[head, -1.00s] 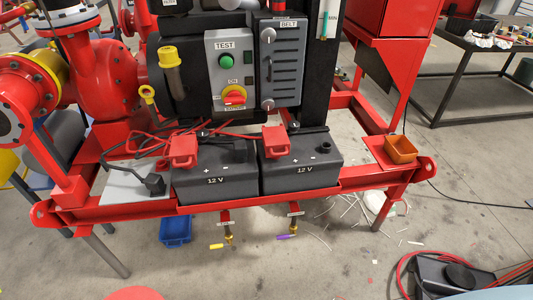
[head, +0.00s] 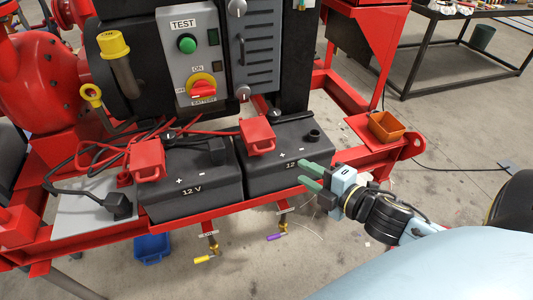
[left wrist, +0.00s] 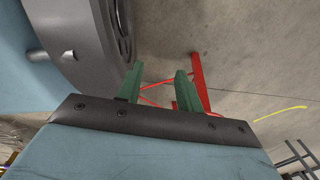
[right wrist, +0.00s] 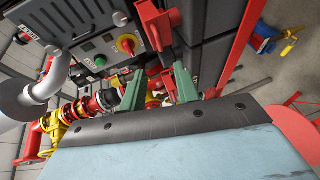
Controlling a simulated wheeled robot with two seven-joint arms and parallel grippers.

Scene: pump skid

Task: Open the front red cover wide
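Two red covers sit on top of two black 12 V batteries in the head view. One red cover (head: 148,159) is on the left battery (head: 215,192), the other red cover (head: 257,135) on the right battery (head: 262,172). Both look folded down; I cannot tell which is the front one. My right gripper (head: 302,171) is open and empty, at the front right of the right battery, apart from both covers. Its open fingers also show in the right wrist view (right wrist: 159,70).
Red and black cables lie behind and across the left battery. The control panel (head: 194,65) rises behind the batteries. An orange bin (head: 384,127) stands on the frame at right. Two small valves (head: 213,246) hang below the red front rail.

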